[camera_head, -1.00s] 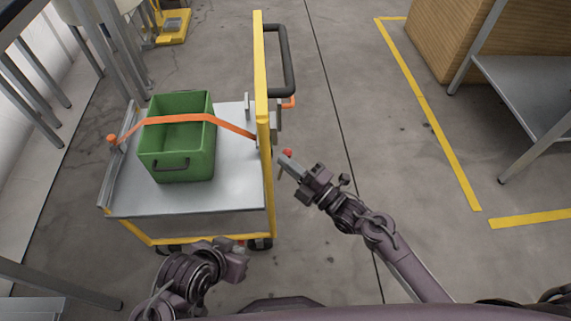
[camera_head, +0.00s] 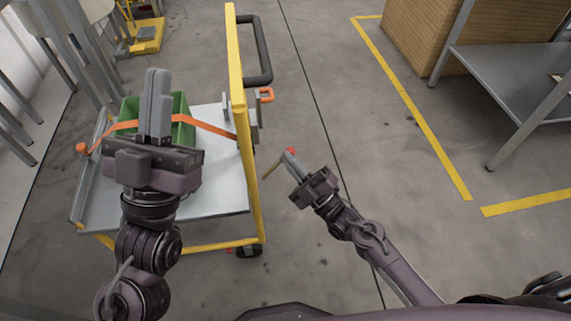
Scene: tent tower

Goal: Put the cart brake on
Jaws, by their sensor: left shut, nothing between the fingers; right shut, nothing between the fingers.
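The cart (camera_head: 216,185) has a grey deck and a yellow frame with a dark push handle (camera_head: 263,60) on its right side. An orange lever-like part (camera_head: 266,95) sticks out below that handle; I cannot tell whether it is the brake. A small red part (camera_head: 229,250) shows by the near right wheel (camera_head: 249,251). My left gripper (camera_head: 157,75) is shut and empty, over the deck in the picture, hiding part of the green crate. My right gripper (camera_head: 287,157) is shut and empty, right of the cart frame. A small red spot shows at its tip.
A green crate (camera_head: 182,135) stands on the deck under an orange strap (camera_head: 212,128). A metal table (camera_head: 510,85) and a wooden box (camera_head: 420,40) stand at the right behind yellow floor lines. The floor between them and the cart is clear.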

